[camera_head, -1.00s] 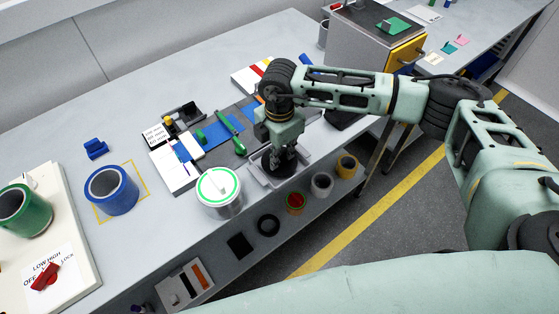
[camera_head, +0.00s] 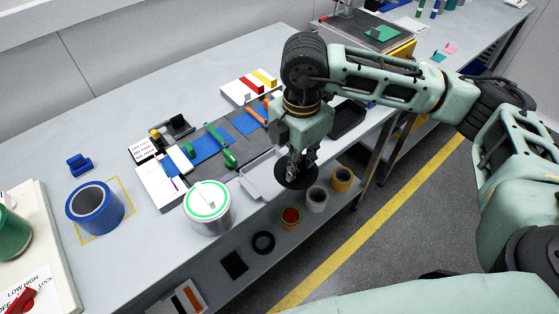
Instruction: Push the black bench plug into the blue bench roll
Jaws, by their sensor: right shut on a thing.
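The black bench plug (camera_head: 293,181) is a dark round piece under my right gripper (camera_head: 297,165). My right gripper points down and is shut on the plug. The plug appears held up near the bench's front edge, to the right of a grey tray. The blue bench roll (camera_head: 83,221) stands upright at the left of the bench, inside a yellow outlined square. Its dark hollow top is open and faces up. The gripper is well to the right of the roll. My left gripper is out of view.
A white tin (camera_head: 209,220) with a green ring stands between plug and roll. Behind it lie a white box (camera_head: 165,190), blue mats and a green tool (camera_head: 223,150). A small blue block (camera_head: 79,165) is behind the roll. Several rolls stand on the lower shelf.

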